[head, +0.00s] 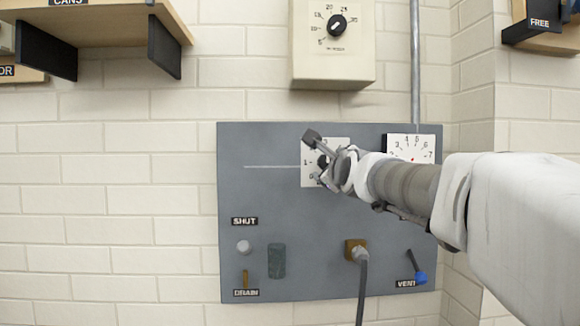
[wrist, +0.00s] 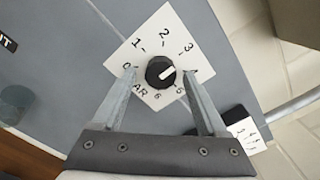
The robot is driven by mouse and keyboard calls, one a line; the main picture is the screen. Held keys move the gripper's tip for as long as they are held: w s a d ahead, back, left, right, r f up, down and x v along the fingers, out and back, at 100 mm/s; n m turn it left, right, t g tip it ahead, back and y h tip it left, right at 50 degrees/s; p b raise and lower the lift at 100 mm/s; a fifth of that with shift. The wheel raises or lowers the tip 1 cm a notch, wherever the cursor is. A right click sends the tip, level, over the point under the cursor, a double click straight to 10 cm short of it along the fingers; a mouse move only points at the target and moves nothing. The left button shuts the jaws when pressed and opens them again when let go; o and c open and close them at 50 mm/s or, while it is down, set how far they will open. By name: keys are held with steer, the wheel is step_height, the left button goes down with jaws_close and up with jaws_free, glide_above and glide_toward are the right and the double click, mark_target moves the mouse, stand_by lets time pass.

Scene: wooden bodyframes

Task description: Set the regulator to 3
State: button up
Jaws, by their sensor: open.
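The regulator is a black round knob (wrist: 160,72) with a white pointer bar, on a white square plate (wrist: 163,40) marked 0 to 6 and BAR. In the wrist view the pointer aims between 3 and 4. My gripper (wrist: 161,73) is open, with one finger on each side of the knob. I see a gap between each finger and the knob, and the right finger partly covers the 4. In the head view the plate (head: 339,143) is largely hidden behind my gripper (head: 317,157), and the pointer cannot be read there.
A beige box with another dial (head: 334,50) hangs above. A shelf (head: 100,25) is upper left.

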steer(key=s+p, duration=0.3)
steer(key=s, duration=1.4)
steer(key=shift+s, duration=0.15)
